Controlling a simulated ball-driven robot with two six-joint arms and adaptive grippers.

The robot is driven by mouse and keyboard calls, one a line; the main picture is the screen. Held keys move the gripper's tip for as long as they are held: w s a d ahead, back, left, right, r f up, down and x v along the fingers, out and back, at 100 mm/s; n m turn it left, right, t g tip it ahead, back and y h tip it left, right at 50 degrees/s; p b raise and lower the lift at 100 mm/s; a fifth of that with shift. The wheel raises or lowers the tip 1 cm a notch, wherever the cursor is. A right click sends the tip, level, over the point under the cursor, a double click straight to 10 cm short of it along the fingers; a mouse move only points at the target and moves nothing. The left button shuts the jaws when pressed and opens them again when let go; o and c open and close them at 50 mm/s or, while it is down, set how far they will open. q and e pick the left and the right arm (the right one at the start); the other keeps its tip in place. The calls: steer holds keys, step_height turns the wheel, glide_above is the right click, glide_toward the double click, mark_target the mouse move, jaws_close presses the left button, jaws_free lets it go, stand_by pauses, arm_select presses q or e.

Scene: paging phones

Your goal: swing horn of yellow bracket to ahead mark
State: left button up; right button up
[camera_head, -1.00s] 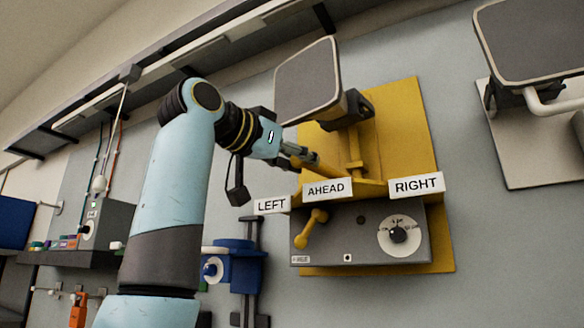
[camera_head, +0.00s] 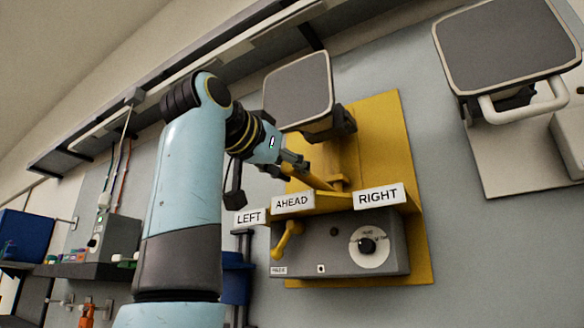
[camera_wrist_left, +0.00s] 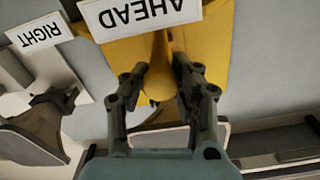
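The yellow bracket (camera_head: 398,150) is a plate on the wall. Its horn (camera_head: 298,92) is a grey panel with a pale rim, turned partly leftward. A yellow handle bar (camera_head: 318,179) sticks out below the horn, over the labelled shelf, with its end near the AHEAD label (camera_head: 293,202). LEFT (camera_head: 250,217) and RIGHT (camera_head: 378,197) labels flank it. My left gripper (camera_head: 297,164) is at the bar's outer end. In the left wrist view its fingers (camera_wrist_left: 160,76) stand on both sides of the yellow bar and look closed on it. My right gripper is not in view.
A grey box (camera_head: 345,248) with a yellow lever (camera_head: 288,238) and a white dial (camera_head: 367,246) sits below the labels. Another grey panel (camera_head: 505,45) with a pale handle is at the upper right. A dark shelf with small items is at the left.

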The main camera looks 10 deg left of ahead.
arm_select(q)
steer(key=o, duration=0.5)
steer(key=shift+s, duration=0.1)
steer(key=shift+o, duration=0.2)
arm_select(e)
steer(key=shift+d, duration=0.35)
arm_select(q)
steer(key=shift+a, duration=0.1)
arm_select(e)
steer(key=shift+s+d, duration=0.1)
arm_select(q)
steer(key=v, duration=1.1)
steer(key=shift+s, duration=0.4)
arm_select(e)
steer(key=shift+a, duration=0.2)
arm_select(q)
steer(key=shift+a, duration=0.1)
